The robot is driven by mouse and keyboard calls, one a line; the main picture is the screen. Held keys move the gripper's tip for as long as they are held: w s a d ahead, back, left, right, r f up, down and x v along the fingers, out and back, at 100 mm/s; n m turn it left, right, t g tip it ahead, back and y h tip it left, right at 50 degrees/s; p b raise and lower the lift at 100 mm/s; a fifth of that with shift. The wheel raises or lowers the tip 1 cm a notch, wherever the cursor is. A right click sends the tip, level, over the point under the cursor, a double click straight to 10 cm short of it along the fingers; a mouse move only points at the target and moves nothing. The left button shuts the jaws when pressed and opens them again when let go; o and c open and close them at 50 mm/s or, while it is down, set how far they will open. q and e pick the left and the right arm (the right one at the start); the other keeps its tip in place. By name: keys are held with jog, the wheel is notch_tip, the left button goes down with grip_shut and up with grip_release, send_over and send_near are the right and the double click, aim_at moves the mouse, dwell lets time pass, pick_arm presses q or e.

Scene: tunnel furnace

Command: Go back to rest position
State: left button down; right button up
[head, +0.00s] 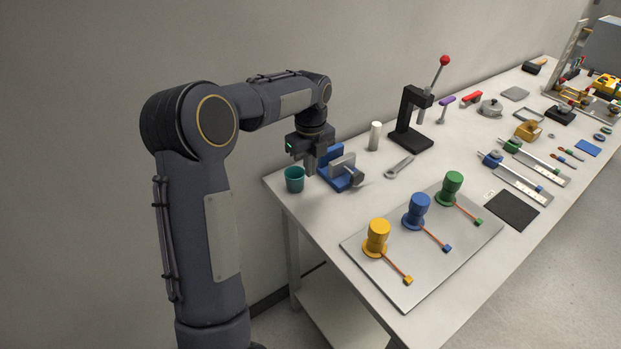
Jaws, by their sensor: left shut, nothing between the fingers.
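My left arm comes up from the bottom left and bends over toward the near left end of the table (330,229). My left gripper (310,170) points down, above the table's left edge, between a teal cup (294,181) and a blue and grey vise (345,172). It is shut with nothing held. From this angle I cannot tell whether it touches the cup or the vise. My right gripper is not in view.
A grey board (408,283) carries yellow, blue and green knobs with tethered tags. Many tools fill the far table. Open space lies left, by the wall.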

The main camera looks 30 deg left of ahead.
pick_arm(q)
jog(key=shift+r, duration=0.3)
jog(key=s+d+r+n+t+h, duration=0.1)
jog(key=s+d+r+n, duration=0.2)
jog(key=s+n, duration=0.25)
jog(key=s+d+r+n+t+h, duration=0.1)
jog(key=s+d+r+n+t, duration=0.2)
jog(key=s, duration=0.4)
jog(key=s+d+f+n+h, duration=0.1)
jog(key=s+d+n, duration=0.3)
jog(key=s+n, duration=0.4)
jog(key=s+d+f+n+t, duration=0.1)
jog(key=s+d+f+n, duration=0.1)
jog(key=s+d+n, duration=0.2)
jog(key=s+n, duration=0.3)
jog(key=shift+s+d+n+t+h, duration=0.3)
jog(key=shift+s+n+h, duration=0.05)
jog(key=shift+s+h, duration=0.05)
